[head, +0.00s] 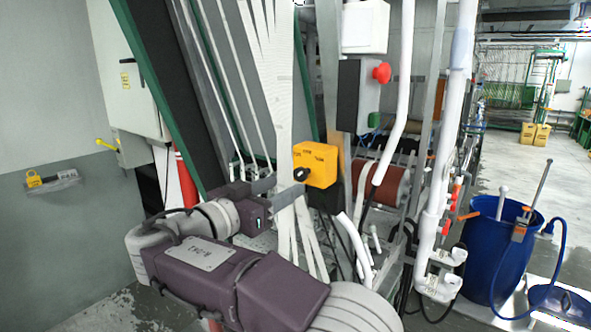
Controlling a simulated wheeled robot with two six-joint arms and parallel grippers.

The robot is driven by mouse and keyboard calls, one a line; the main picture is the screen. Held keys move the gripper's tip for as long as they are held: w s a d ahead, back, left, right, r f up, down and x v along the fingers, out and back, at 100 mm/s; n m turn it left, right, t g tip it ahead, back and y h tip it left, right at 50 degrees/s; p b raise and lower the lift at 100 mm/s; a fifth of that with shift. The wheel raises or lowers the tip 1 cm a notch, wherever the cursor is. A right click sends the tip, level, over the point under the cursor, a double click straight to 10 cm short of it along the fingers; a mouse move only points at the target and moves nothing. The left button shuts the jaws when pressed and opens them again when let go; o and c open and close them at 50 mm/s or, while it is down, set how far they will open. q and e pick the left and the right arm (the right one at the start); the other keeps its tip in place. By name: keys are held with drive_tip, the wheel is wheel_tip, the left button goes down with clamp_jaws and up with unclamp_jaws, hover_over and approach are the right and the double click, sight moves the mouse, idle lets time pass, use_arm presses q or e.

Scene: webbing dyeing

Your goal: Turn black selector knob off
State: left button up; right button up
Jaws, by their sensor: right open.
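The black selector knob (301,174) sits on the front of a yellow control box (318,164) near the middle of the head view. The box face has small dark labels above the knob, too small to read surely. My right gripper (288,186) is open, with its two grey fingers pointing right toward the knob. The fingertips are close to the knob's lower left; I cannot tell whether they touch it. Nothing shows between the fingers. My left gripper is not in view.
A grey box with a red button (381,73) is above right of the yellow box. White webbing strands (283,90) hang behind my right gripper. White pipes (445,150) and a blue barrel (503,250) stand at right. Floor is open at far right.

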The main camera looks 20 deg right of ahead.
sight(298, 177)
drive_tip(key=p+x, duration=0.1)
drive_tip(key=x, duration=0.2)
drive_tip(key=w+p+x, duration=0.1)
drive_tip(key=x, duration=0.1)
drive_tip(key=shift+w+r+p, duration=0.1)
drive_tip(key=shift+w+p, duration=0.1)
drive_tip(key=shift+p, duration=0.15)
drive_tip(key=shift+s+d, duration=0.15)
drive_tip(key=shift+d, duration=0.35)
drive_tip(key=shift+a, duration=0.2)
clamp_jaws()
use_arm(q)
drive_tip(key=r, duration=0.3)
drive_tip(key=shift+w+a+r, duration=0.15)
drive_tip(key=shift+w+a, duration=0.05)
